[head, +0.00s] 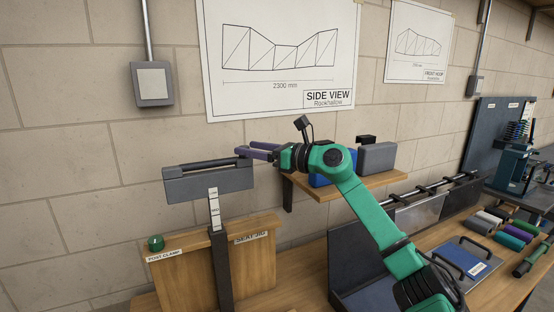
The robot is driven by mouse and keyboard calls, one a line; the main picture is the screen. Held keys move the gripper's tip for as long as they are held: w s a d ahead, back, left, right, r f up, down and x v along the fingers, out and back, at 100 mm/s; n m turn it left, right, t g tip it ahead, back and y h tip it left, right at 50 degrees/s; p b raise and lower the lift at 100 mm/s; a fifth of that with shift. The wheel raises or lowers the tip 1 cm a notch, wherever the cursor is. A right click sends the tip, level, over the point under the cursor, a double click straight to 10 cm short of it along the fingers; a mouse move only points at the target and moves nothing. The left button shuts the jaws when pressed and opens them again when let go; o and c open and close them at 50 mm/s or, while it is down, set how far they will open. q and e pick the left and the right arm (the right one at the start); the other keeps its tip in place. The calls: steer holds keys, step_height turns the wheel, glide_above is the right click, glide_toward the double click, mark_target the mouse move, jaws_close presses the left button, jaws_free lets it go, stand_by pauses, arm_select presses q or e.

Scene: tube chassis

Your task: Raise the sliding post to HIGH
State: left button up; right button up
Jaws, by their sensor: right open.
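The sliding post (221,268) is a dark upright in front of a wooden board labelled SEAT JIG (258,262). A pale marked scale (214,208) runs on its upper part; the marks are too small to read. A grey block (208,187) with a dark bar (208,163) along its top sits at the head of the post. A green knob (155,243) stands on the board's left top edge above a POST CLAMP label (164,255). My right gripper (248,150) is open, its purple fingers at the bar's right end; contact is unclear. My left gripper is out of view.
Behind my right arm, a wooden shelf (387,181) holds a blue case (319,181) and a grey case (377,158).

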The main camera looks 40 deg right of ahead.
steer(key=b+v, duration=0.8)
steer(key=v, duration=0.4)
steer(key=shift+b, duration=0.35)
